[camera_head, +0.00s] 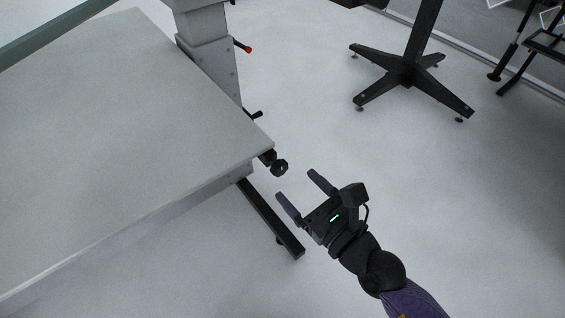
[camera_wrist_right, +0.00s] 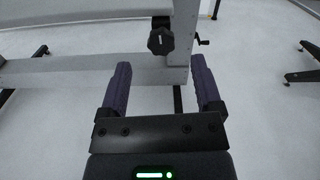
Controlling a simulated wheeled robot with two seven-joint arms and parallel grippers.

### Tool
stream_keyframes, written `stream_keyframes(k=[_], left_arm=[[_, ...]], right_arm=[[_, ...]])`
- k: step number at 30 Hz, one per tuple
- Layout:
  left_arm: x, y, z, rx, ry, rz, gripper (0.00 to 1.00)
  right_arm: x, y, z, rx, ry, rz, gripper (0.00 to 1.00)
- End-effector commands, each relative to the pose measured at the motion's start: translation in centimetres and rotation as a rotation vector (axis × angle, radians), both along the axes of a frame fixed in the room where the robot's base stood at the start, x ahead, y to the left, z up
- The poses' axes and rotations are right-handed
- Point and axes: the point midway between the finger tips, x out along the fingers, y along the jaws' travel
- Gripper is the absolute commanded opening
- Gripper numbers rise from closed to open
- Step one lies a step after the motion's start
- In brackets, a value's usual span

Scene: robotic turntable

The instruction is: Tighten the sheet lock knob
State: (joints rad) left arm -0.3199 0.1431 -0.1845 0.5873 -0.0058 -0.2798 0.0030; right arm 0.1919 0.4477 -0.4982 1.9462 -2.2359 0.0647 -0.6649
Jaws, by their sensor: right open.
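The sheet lock knob is a small black lobed knob (camera_head: 280,168) at the near right corner of the grey table, just under the tabletop edge. It also shows in the right wrist view as a black knob (camera_wrist_right: 161,42) with a light mark, above and between my fingers. My right gripper (camera_head: 305,188) is open and empty, its two fingers pointing up and left toward the knob. The fingertips are apart from the knob, a short way below and right of it. In the right wrist view the fingers (camera_wrist_right: 159,70) are spread apart. My left gripper is not in view.
The grey tabletop (camera_head: 130,120) fills the left side and is bare. Its black foot bar (camera_head: 270,218) lies below the corner. A red-tipped lever (camera_head: 243,46) and a small black crank handle (camera_head: 256,114) stick out farther back. Open floor lies right of the table.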

Motion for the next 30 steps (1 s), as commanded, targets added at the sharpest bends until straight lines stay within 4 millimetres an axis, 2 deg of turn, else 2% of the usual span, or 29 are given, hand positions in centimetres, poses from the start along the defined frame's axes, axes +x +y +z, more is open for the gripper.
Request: stream_keyframes(k=[3,7,18,27,30], left_arm=[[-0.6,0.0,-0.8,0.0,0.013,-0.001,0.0],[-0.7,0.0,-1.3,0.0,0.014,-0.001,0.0],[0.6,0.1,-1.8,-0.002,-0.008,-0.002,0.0],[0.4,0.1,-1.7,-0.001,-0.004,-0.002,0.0],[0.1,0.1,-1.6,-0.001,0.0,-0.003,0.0]], right_arm=[[2.3,1.6,-0.3,0.006,0.003,-0.002,0.83],[3.8,2.7,-0.4,0.005,0.005,-0.002,0.83],[4.4,3.2,-0.1,0.005,0.006,-0.001,0.81],[4.4,3.2,-0.1,0.004,0.006,-0.001,0.17],[4.4,3.2,-0.1,0.004,0.006,-0.001,0.0]])
